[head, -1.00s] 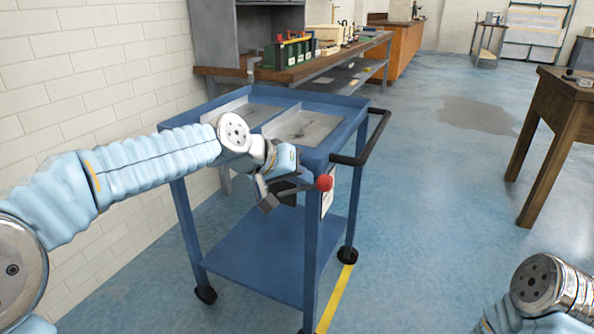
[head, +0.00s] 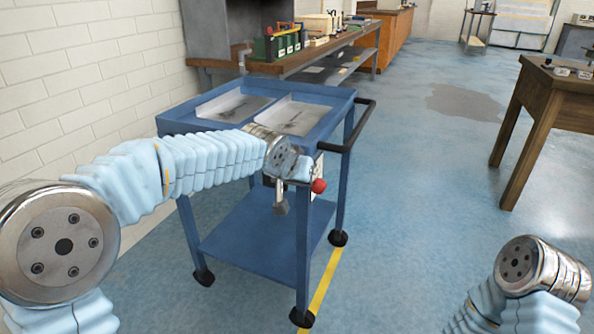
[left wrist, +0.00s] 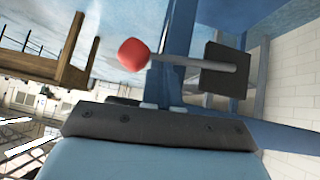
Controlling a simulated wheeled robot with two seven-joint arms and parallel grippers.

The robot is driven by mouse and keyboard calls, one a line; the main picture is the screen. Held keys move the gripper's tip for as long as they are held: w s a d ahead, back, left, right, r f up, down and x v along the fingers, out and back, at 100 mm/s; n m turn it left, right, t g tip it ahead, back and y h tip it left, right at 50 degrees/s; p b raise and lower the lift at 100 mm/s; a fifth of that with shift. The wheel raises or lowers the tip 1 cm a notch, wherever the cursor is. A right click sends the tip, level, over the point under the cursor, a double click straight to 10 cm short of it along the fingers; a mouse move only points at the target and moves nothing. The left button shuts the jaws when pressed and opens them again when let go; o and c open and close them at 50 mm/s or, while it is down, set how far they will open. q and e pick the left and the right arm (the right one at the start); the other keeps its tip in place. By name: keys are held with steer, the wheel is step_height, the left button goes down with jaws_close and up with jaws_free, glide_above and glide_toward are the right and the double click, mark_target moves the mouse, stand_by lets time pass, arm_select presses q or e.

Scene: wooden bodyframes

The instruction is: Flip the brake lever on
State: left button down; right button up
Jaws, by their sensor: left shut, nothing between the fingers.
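The brake lever has a red knob (head: 319,186) at the near right corner of the blue cart (head: 262,252). In the left wrist view, the lever's red knob (left wrist: 133,54) sits on a thin grey rod (left wrist: 185,63) that runs to a dark square plate (left wrist: 226,70). My left gripper (head: 280,208) is shut and empty, just left of the knob in the head view and pointing down. In the left wrist view, my left gripper (left wrist: 162,108) lies below the rod, with a visible gap. My wrist hides part of the lever in the head view. My right gripper is out of view.
The cart has a black push handle (head: 352,130) on its right and shallow trays (head: 232,106) on top. A workbench (head: 300,62) stands behind it. A wooden table (head: 545,105) is at right. The floor between is clear, with a yellow line (head: 325,285).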

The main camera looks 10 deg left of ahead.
arm_select(q)
steer(key=f+y+b, duration=0.1)
steer(key=b, duration=0.2)
steer(key=f+m+t+y+b, duration=0.1)
steer(key=f+b, duration=0.1)
steer(key=b, duration=0.1)
steer(key=d+f+m+y+b, duration=0.1)
steer(key=f+b, duration=0.1)
steer(key=b, duration=0.1)
steer(key=shift+s+f+y, duration=0.1)
steer(key=shift+f+y, duration=0.05)
steer(key=shift+y, duration=0.15)
steer(key=shift+f+t+y+b, duration=0.3)
steer(key=shift+y+b, duration=0.1)
steer(key=shift+b, duration=0.25)
steer(key=shift+a+f+b, duration=0.1)
steer(key=shift+f+b, duration=0.15)
steer(key=shift+b, duration=0.35)
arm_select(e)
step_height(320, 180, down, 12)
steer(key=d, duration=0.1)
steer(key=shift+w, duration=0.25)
